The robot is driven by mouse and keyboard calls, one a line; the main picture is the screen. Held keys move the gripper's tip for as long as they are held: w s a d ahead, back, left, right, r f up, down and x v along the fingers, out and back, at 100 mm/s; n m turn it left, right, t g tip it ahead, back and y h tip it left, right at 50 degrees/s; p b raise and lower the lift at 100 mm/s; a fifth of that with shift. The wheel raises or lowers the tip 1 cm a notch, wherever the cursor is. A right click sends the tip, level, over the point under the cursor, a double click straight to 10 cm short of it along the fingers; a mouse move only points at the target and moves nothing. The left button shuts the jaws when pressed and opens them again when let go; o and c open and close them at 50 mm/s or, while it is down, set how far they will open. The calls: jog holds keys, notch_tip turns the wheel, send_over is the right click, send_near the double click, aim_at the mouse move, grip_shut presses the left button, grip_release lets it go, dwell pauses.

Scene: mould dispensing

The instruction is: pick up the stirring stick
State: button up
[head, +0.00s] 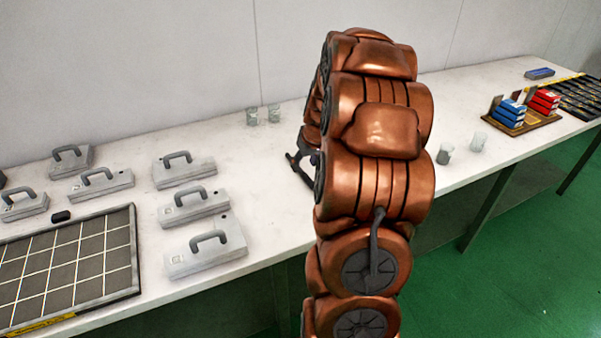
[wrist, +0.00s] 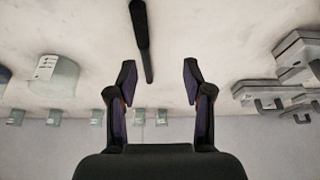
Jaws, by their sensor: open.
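The stirring stick (wrist: 141,38) is a thin dark rod lying on the white table. In the wrist view it runs down from the top edge, its near end just right of the left finger. My gripper (wrist: 158,66) is open and empty, with its fingers apart. The stick's near end shows between the fingers in the picture, nearer the left one; I cannot tell the height gap. In the head view my arm hides the stick, and only a dark bit of my gripper (head: 299,163) shows at the arm's left side.
Several grey moulds with handles (head: 205,250) and a dark gridded tray (head: 137,240) stand left on the table (head: 270,190). Clear beakers (head: 252,116) stand at the back, others (head: 445,153) right of my arm. A wooden tray (head: 545,122) holds red and blue boxes. A labelled container (wrist: 54,75) shows left in the wrist view.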

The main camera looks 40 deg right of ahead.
aim_at(306, 175)
jog(key=d, duration=0.2)
jog(key=shift+d+f, duration=0.3)
jog(key=shift+f, duration=0.05)
jog(key=shift+d+f, duration=0.15)
jog(key=shift+f, duration=0.1)
jog(key=shift+p+x, duration=1.15)
jog(key=shift+x, duration=2.55)
jog(key=shift+c, duration=0.3)
grip_shut()
